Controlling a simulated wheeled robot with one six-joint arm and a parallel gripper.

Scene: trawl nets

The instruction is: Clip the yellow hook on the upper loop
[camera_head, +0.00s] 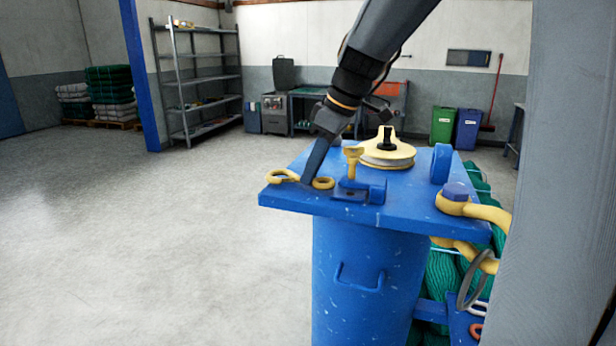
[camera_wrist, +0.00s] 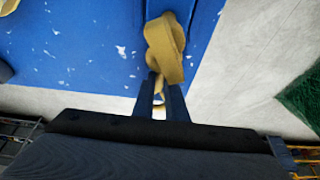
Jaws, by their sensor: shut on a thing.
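A yellow hook (camera_head: 283,176) is at the near left corner of the blue top plate (camera_head: 290,200). A yellow ring-shaped part (camera_head: 323,183) shows just right of my fingers. My gripper (camera_head: 310,178) comes down between these two yellow parts, its fingers shut on the hook. In the wrist view my fingertips (camera_wrist: 160,84) close on yellow metal, with a curved yellow piece (camera_wrist: 166,48) beyond them. The fingers hide the grasped part. At the right, a large metal ring (camera_head: 476,280) hangs near a white loop (camera_head: 479,308) and a red loop (camera_head: 475,330); which is the upper loop is unclear.
A yellow pulley wheel (camera_head: 386,152), a yellow upright pin (camera_head: 353,160) and a blue bracket (camera_head: 360,192) stand on the plate. A big yellow shackle (camera_head: 478,211) is at its right edge. Green nets (camera_head: 442,280) lie behind. The floor at left is clear.

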